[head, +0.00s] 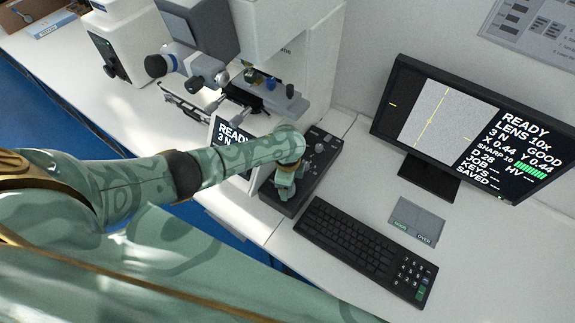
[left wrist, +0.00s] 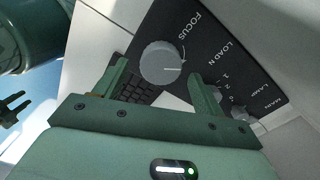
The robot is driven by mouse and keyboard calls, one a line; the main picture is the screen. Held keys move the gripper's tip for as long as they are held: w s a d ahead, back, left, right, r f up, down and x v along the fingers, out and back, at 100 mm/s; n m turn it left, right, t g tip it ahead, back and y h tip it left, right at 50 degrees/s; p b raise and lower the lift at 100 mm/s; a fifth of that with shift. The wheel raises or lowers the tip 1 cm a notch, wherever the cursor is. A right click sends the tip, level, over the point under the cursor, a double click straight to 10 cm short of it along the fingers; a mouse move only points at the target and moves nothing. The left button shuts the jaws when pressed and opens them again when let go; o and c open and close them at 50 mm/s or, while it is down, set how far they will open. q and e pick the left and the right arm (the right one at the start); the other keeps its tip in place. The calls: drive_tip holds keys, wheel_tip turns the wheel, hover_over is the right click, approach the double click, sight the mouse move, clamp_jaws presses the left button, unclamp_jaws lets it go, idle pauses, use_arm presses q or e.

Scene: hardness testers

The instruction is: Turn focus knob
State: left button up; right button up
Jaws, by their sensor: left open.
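The focus knob (left wrist: 160,62) is a round grey dial on a black control panel (left wrist: 217,28), beside the word FOCUS, with a light pointer line on its face. My left gripper (left wrist: 160,82) is open in the left wrist view, one finger on each side of the knob. I cannot tell whether the fingers touch it. In the head view my left gripper (head: 285,188) reaches down over the near part of the control panel (head: 303,187) and hides the focus knob. The monitor (head: 462,128) reads READY, LENS 10x, GOOD and SHARP 10 with green bars.
Smaller LOAD and LAMP knobs (left wrist: 222,92) sit near the right finger. A black keyboard (head: 365,250) lies close to the panel. The hardness tester (head: 285,55) stands behind, with a small screen (head: 232,135) partly behind my arm. White bench is clear at the right.

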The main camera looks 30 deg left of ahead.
use_arm(q)
wheel_tip(320, 180, up, 15)
drive_tip(key=p, duration=0.5)
drive_tip(key=shift+f, duration=0.2)
idle(0.6)
